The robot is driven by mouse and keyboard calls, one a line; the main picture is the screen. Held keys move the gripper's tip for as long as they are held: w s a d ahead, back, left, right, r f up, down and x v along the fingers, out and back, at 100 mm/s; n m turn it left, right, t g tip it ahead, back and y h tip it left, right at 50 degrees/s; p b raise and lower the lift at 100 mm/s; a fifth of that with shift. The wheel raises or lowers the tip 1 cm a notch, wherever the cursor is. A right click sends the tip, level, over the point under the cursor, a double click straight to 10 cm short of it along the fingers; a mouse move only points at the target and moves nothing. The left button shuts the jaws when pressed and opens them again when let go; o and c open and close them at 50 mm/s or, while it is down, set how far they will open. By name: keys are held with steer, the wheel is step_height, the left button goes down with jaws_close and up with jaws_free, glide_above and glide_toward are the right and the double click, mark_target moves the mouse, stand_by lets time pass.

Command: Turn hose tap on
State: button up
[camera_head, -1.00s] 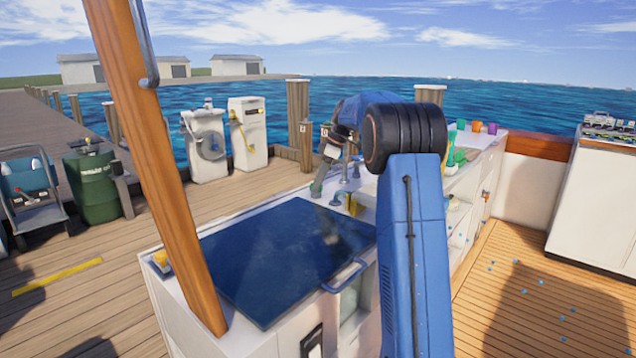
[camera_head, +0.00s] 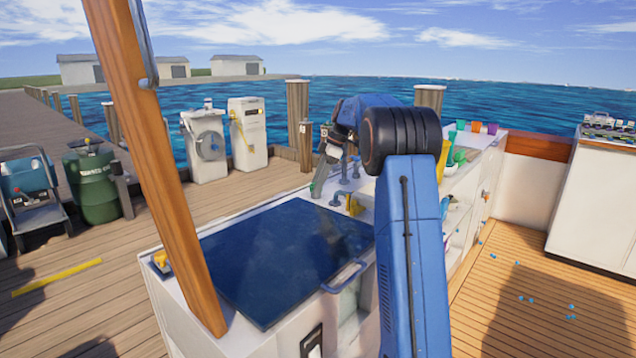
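My blue arm reaches forward over the white counter, and my gripper (camera_head: 318,187) points down beyond the far edge of the dark blue hatch panel. Its fingers are small and grey, and their gap cannot be made out. Grey-blue tap fittings (camera_head: 343,190) and a yellow piece (camera_head: 354,204) stand on the counter just right of my gripper; I cannot tell whether it touches them. I cannot tell which fitting is the hose tap. A white dock unit (camera_head: 206,147) carries a coiled grey hose. My arm hides part of the counter.
The dark blue hatch panel (camera_head: 285,255) lies closed, with a blue handle (camera_head: 346,277) at its right corner. A wooden post (camera_head: 160,170) rises at left. Colored cups (camera_head: 476,127) stand at the counter's far end. The wooden deck (camera_head: 530,265) at right is mostly open.

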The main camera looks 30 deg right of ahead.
steer(key=v, duration=1.7)
steer(key=shift+r, duration=0.2)
steer(key=shift+s, duration=0.1)
